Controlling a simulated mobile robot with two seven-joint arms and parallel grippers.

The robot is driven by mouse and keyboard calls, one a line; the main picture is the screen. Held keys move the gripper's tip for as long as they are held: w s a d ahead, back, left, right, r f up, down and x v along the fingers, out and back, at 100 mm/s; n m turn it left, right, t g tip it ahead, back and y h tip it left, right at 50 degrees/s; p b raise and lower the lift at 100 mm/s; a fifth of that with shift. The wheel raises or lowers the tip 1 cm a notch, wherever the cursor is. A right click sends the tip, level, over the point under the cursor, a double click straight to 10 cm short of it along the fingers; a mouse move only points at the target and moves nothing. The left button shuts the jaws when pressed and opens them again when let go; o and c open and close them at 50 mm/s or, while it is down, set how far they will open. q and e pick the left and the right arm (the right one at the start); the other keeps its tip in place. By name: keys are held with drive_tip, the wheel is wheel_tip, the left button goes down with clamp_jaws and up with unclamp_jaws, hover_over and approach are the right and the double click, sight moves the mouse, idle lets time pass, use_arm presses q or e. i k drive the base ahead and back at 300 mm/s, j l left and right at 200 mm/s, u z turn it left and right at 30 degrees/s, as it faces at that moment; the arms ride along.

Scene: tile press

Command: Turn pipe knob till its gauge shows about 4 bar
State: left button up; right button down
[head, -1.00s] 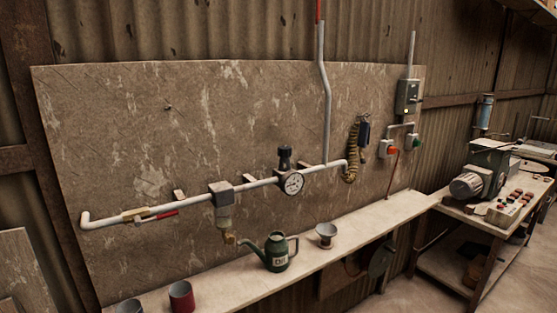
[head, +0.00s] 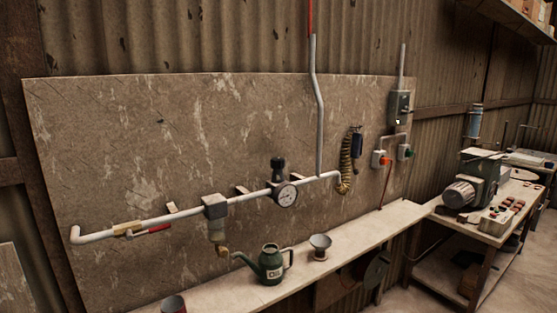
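The black pipe knob (head: 278,168) stands on top of the white pipe (head: 243,197), on a board against the corrugated wall. The round gauge (head: 287,195) hangs just below the knob, with a white face and dark rim. Its needle and numbers are too small to read. Neither of my grippers is in the head view, and nothing touches the knob.
A shelf (head: 400,216) runs below the pipe, with a green watering can (head: 270,264), a grey funnel (head: 320,246) and a red cup (head: 173,304). A grey filter unit (head: 215,206) and a red-handled valve (head: 152,229) sit left of the gauge. A machine bench (head: 462,213) stands at right.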

sight(277, 162)
drive_tip(key=i+l+u, duration=0.1)
drive_tip(key=u, duration=0.3)
drive_tip(key=l+u, duration=0.45)
drive_tip(key=u, duration=0.3)
drive_tip(key=l+u, duration=0.35)
drive_tip(key=l, duration=0.7)
